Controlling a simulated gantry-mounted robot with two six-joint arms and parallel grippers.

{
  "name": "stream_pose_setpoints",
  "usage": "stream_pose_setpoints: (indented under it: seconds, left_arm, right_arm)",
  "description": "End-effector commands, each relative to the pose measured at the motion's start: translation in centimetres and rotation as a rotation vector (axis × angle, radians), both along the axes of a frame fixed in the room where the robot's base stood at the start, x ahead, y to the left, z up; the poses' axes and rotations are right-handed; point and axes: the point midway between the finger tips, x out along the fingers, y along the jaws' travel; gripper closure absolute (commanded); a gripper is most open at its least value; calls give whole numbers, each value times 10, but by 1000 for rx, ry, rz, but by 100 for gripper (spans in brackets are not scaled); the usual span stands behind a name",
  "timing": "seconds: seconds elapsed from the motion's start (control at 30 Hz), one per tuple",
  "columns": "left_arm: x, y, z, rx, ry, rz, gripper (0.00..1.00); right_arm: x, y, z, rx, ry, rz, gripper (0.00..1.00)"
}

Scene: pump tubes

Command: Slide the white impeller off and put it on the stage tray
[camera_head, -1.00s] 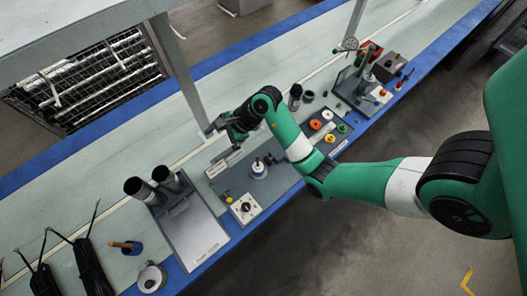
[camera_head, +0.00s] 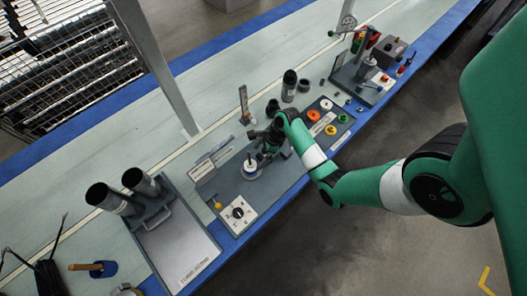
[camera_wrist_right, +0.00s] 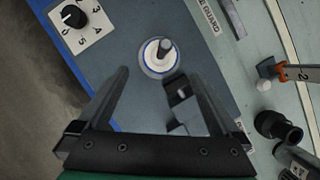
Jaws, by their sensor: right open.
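The white impeller (camera_head: 252,172) is a round white piece around an upright shaft on the grey base plate. In the right wrist view the impeller (camera_wrist_right: 151,60) shows as a white disc with the grey shaft tip standing in its middle. My right gripper (camera_head: 259,156) is open and empty, just above and beside the impeller. In the wrist view its two fingers (camera_wrist_right: 157,78) point toward the impeller, apart from each other. I cannot tell for sure which tray is the stage tray. My left gripper is not in view.
A dial box (camera_head: 238,213) sits near the impeller. A dark tray with coloured rings (camera_head: 313,116) is to the right. A grey tray with a white panel (camera_head: 187,257) and two dark cups (camera_head: 140,182) are at left. A post (camera_head: 163,75) rises behind.

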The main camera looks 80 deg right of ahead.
Motion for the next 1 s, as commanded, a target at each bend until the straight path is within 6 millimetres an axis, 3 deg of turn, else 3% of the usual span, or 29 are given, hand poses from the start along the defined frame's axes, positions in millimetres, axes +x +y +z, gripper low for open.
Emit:
stream_pose_setpoints:
  seconds: [0.03, 0.1, 0.3, 0.67, 1.0]
  left_arm:
    - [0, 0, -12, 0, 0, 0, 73]
    - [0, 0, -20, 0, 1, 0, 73]
    - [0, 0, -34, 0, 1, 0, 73]
    - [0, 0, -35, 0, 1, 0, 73]
    - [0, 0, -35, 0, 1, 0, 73]
  right_arm:
    - [4, 2, -17, 2, 3, 2, 0]
    - [9, 4, -31, 1, 1, 3, 0]
    - [21, 8, -57, -1, 1, 2, 0]
    - [24, 9, -62, -1, 0, 1, 0]
    - [24, 9, -62, -1, 0, 1, 58]
